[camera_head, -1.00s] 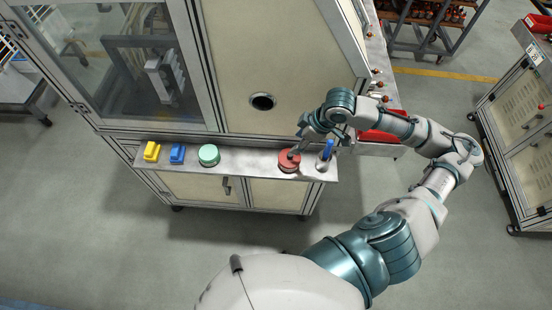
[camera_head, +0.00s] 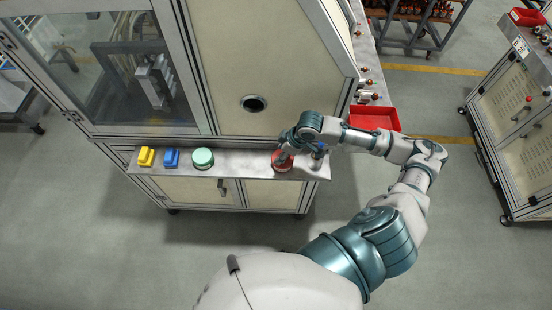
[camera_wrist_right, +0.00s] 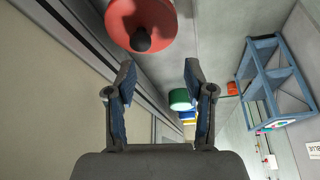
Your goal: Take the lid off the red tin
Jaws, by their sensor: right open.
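The red tin (camera_head: 281,168) stands on the narrow metal shelf (camera_head: 236,168) of the machine, toward its right end. Its round red lid (camera_wrist_right: 158,40) with a dark knob (camera_wrist_right: 142,39) shows at the top of the right wrist view. My right gripper (camera_head: 284,154) is over the tin and hides part of it in the head view. In the right wrist view my right gripper (camera_wrist_right: 158,74) is open, with nothing between its fingers; the knob lies beyond the fingertips. My left gripper is out of view.
Just right of the red tin is a holder (camera_head: 318,160), partly covered by my arm. A red tray (camera_head: 373,118) lies behind my forearm.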

